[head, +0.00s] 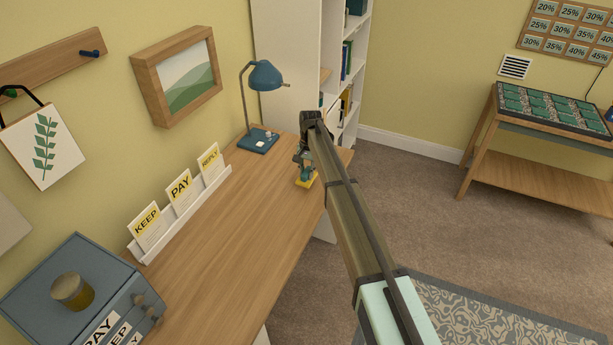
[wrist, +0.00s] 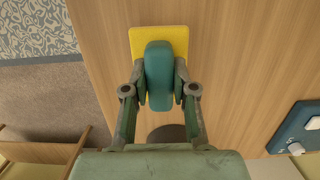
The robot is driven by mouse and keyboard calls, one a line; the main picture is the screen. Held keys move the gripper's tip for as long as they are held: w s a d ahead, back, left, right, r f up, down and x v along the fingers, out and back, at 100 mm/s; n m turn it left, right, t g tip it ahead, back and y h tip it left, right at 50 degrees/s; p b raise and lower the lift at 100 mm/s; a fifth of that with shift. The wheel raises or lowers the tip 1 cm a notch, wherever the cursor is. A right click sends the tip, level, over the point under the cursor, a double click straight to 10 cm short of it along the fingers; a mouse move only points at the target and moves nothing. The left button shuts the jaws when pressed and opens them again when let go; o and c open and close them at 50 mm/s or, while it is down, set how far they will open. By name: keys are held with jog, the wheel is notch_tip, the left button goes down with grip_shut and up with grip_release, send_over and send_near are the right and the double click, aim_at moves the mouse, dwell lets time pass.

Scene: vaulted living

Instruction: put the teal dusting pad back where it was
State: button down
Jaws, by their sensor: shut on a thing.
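The teal dusting pad (wrist: 159,75) is a rounded block between the two fingers of my gripper (wrist: 160,92) in the wrist view. The fingers are shut on its sides. A flat yellow square (wrist: 159,37) shows beneath and beyond the pad; I cannot tell whether the two touch or are joined. In the head view my gripper (head: 305,163) points down at the desk's right-hand edge, and the pad (head: 307,173) shows small and partly hidden by the fingers. The yellow square (head: 308,182) shows just below it, over the wooden desk top (head: 235,235).
A blue desk lamp (head: 264,76) stands at the desk's back, left of my gripper. A white rack with KEEP, PAY and REPLY cards (head: 181,192) runs along the wall side. A blue-grey box (head: 45,285) is at front left. The desk's middle is clear.

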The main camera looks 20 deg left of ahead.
aim_at(308, 168)
jog(key=shift+f, duration=1.3)
jog(key=shift+f, duration=0.2)
jog(key=c, duration=0.9)
grip_release()
jog(key=shift+c, duration=0.2)
jog(key=shift+r, duration=0.2)
jog(key=r+b, duration=0.1)
jog(key=r, duration=0.3)
jog(key=w+r+b, duration=0.1)
jog(key=r, duration=0.3)
jog(key=r+b, duration=0.1)
jog(key=r, duration=0.3)
jog(key=shift+w, duration=0.4)
